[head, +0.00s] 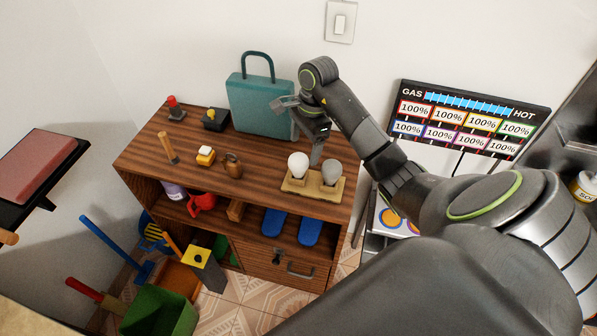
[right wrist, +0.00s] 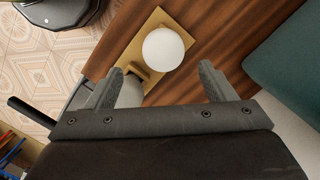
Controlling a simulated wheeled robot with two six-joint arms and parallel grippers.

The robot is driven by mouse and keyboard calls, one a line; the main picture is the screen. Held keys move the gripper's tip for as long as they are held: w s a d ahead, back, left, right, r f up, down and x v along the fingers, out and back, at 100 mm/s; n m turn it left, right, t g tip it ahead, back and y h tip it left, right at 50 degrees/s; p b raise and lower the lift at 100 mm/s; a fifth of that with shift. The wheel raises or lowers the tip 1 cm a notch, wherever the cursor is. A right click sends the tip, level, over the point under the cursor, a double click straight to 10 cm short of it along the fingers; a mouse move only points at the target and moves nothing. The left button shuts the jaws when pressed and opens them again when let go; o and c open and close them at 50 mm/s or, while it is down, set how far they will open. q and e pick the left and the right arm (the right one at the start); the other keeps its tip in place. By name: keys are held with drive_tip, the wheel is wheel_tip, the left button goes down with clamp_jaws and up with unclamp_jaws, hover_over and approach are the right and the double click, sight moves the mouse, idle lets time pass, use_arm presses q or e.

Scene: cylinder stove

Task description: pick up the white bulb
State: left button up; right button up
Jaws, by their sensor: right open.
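The white bulb (head: 298,162) stands upright in the left place of a tan holder (head: 326,193) on the wooden cabinet top. A grey bulb (head: 331,171) stands beside it on the right. My right gripper (head: 300,128) is open and empty, above and behind the bulbs. In the right wrist view the white bulb (right wrist: 163,49) shows just beyond the gap between the open fingertips (right wrist: 161,72), not between them. The grey bulb (right wrist: 130,92) is partly hidden by the left finger there. My left gripper is not in view.
A teal case (head: 260,108) stands at the back of the wooden cabinet (head: 225,165), close to my right gripper. Bare wood lies between the jug and the holder.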

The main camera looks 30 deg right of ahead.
sight(302, 156)
drive_tip(key=f+b, duration=0.1)
drive_tip(key=f, duration=0.1)
drive_tip(key=f+b, duration=0.1)
drive_tip(key=f, duration=0.1)
drive_tip(key=shift+a+b, duration=0.3)
drive_tip(key=shift+b, duration=0.05)
drive_tip(key=f+b, duration=0.3)
drive_tip(key=a+f+b, duration=0.1)
drive_tip(key=f, duration=0.1)
drive_tip(key=shift+w+a+b, duration=0.1)
drive_tip(key=shift+w+b, duration=0.2)
drive_tip(key=shift+w, duration=0.05)
drive_tip(key=shift+r, duration=0.1)
drive_tip(key=c, duration=1.1)
wheel_tip(302, 156, up, 10)
drive_tip(key=p, duration=1)
